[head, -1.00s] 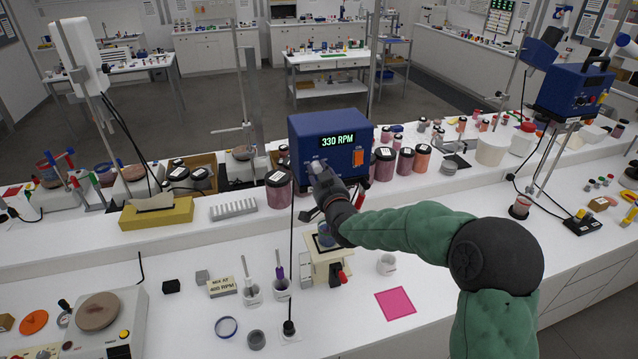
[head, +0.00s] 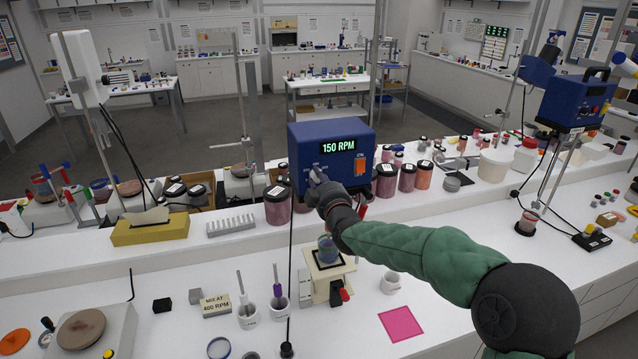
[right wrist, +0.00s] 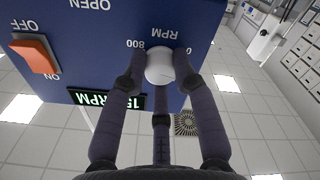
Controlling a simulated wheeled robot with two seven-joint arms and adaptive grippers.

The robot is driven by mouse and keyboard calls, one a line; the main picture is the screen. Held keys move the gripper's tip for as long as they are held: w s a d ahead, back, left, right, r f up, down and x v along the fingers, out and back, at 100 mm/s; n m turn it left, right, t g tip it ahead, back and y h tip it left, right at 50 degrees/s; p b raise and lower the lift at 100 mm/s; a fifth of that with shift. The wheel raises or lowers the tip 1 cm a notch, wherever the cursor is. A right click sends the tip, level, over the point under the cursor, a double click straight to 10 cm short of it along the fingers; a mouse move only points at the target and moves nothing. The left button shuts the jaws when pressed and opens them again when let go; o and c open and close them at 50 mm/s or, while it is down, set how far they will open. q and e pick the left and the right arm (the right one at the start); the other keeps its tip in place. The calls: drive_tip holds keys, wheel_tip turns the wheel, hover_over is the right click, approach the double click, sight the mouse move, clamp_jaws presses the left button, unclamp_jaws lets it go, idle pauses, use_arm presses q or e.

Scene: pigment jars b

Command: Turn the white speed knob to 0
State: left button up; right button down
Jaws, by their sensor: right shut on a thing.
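The blue stirrer box (head: 300,150) stands at the middle of the bench, with a green display (head: 338,146) reading 150 RPM. My right gripper (head: 318,180) is at the lower left of its front face and mostly covers the knob there. In the right wrist view the white speed knob (right wrist: 160,67) sits between the fingers of my right gripper (right wrist: 160,75), which is shut on it. The marks 800, 0 and RPM show around the knob; its pointer cannot be made out. My left gripper is not in view.
An orange switch (head: 353,183) is on the box's front and also shows in the right wrist view (right wrist: 35,56). Pigment jars (head: 407,178) flank the box.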

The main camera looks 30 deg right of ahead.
drive_tip(key=n, duration=0.4)
drive_tip(key=shift+a+f+n, duration=0.1)
drive_tip(key=shift+f+n, duration=0.2)
drive_tip(key=shift+f, duration=0.05)
drive_tip(key=shift+n+p, duration=0.45)
drive_tip(key=shift+n, duration=1.75)
drive_tip(key=c, duration=1)
unclamp_jaws()
drive_tip(key=shift+r, duration=0.1)
drive_tip(key=shift+d+r, duration=0.1)
drive_tip(key=shift+d, duration=0.1)
drive_tip(key=shift+a+r, duration=0.1)
drive_tip(key=v, duration=1.2)
